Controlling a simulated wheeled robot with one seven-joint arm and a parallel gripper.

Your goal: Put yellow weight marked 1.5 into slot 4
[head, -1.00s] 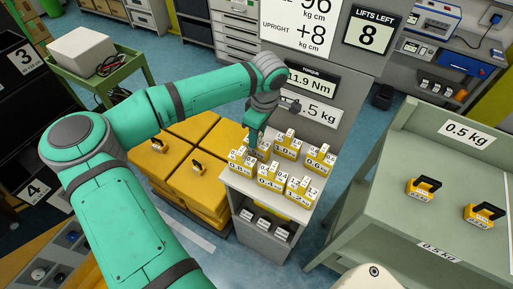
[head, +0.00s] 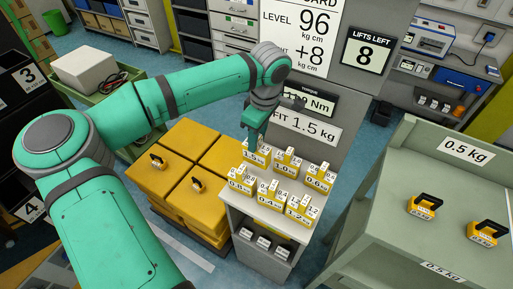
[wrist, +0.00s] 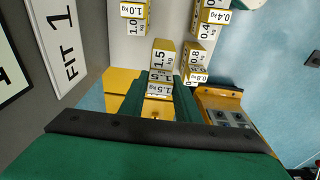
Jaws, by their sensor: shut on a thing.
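The yellow weight marked 1.5 (head: 252,156) is at the back left of the grey stand top (head: 268,215). It also shows in the wrist view (wrist: 161,60), its 1.5 label facing the camera. My gripper (head: 252,139) reaches down over it from above and is shut on it. In the wrist view the green fingers (wrist: 160,88) lie on either side of it. I cannot tell whether its base touches the stand. A sign marked 4 (head: 32,208) is on a dark bin at the left edge; I cannot tell whether it marks slot 4.
Close by are weights marked 1.0 (head: 285,165), 0.6 (head: 318,178), 0.8 (head: 240,184), 0.4 (head: 269,195) and 1.2 (head: 300,209). Large yellow blocks (head: 165,182) stand left of the stand. A green bench (head: 400,235) with two handled weights is at right.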

